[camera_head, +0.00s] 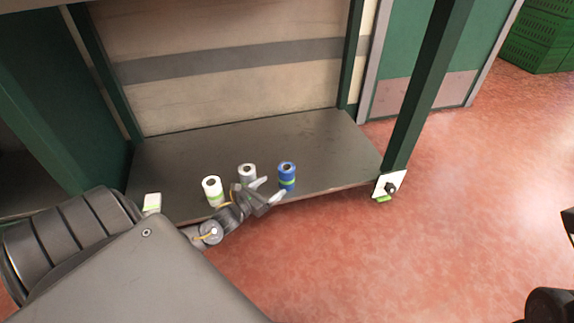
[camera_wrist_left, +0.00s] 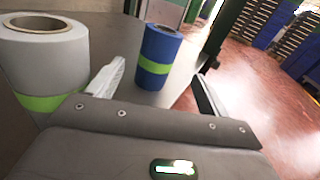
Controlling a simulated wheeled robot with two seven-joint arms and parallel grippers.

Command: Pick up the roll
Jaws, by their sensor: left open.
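Three rolls stand upright on the dark shelf (camera_head: 320,143): a white roll (camera_head: 211,186) with a green band at the left, a grey roll (camera_head: 247,170) in the middle, and a blue roll (camera_head: 287,172) with a green band at the right. My left gripper (camera_head: 269,189) is open and empty, its fingers pointing toward the blue roll. In the left wrist view the blue roll (camera_wrist_left: 159,50) stands ahead, between the directions of the two fingers (camera_wrist_left: 161,72). A pale grey roll (camera_wrist_left: 45,60) with a green band stands close outside the left finger. My right gripper is not recognisable in view.
A small pale block (camera_head: 152,203) is at the shelf's front left. A green post (camera_head: 428,85) rises at the shelf's right front corner, with a white foot plate (camera_head: 382,187). Red floor lies open to the right. Green crates (camera_head: 540,38) stand far right.

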